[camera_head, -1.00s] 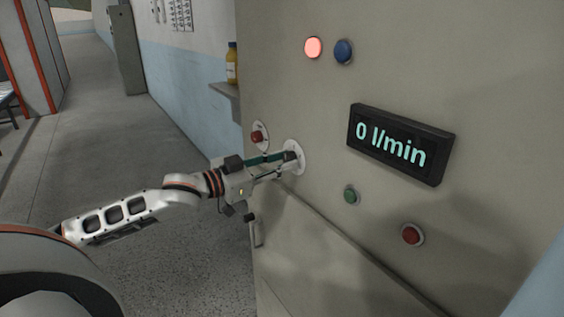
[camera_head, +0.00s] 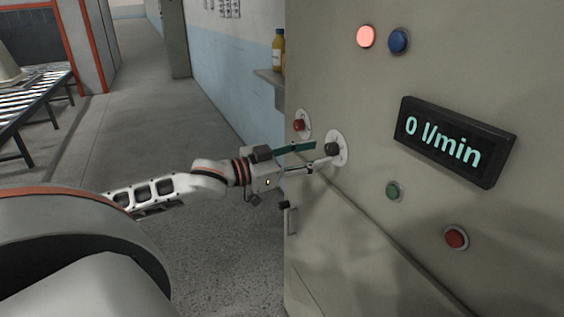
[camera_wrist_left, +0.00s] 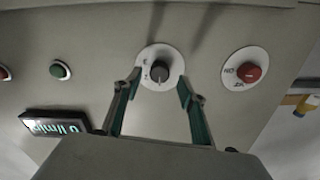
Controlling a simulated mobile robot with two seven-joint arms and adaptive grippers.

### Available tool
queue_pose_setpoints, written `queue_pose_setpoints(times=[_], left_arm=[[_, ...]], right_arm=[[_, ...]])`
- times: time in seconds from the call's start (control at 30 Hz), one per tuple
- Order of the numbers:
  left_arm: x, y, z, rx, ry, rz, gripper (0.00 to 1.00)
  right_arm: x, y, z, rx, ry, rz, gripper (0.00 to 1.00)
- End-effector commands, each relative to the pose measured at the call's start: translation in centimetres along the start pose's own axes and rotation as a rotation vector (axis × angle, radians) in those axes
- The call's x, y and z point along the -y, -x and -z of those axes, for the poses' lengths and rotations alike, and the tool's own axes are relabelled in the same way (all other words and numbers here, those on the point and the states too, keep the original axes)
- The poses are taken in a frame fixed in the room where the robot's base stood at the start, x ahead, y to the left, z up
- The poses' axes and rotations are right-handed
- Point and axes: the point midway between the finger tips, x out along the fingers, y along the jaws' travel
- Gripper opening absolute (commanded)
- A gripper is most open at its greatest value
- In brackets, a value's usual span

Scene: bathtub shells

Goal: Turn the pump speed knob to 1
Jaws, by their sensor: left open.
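The pump speed knob (camera_head: 332,149) is dark and round, on a white dial plate (camera_head: 342,156) on the beige panel. In the left wrist view the knob (camera_wrist_left: 161,71) shows a light pointer line aimed at the picture's bottom; the plate's markings are too small to read. My left gripper (camera_head: 321,153) is open, its fingers spread in front of the knob. In the left wrist view the fingertips (camera_wrist_left: 160,81) stand on both sides of the knob, apart from it. The display (camera_head: 453,142) reads 0 l/min. My right gripper is in neither view.
A red knob (camera_head: 299,125) on its own white plate sits close to the dial. A lit red button (camera_head: 366,36), a blue button (camera_head: 399,41), a green button (camera_head: 393,191) and a red button (camera_head: 456,237) are on the panel.

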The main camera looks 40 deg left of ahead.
Motion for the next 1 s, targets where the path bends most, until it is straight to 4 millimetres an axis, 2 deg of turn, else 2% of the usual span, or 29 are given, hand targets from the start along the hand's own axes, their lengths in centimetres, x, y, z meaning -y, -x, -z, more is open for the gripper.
queue_pose_setpoints(times=[1.0], left_arm=[[-0.1, 7.9, -0.1, 0.002, 0.002, -0.001, 0.41]], right_arm=[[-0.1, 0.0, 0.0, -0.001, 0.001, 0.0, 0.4]])
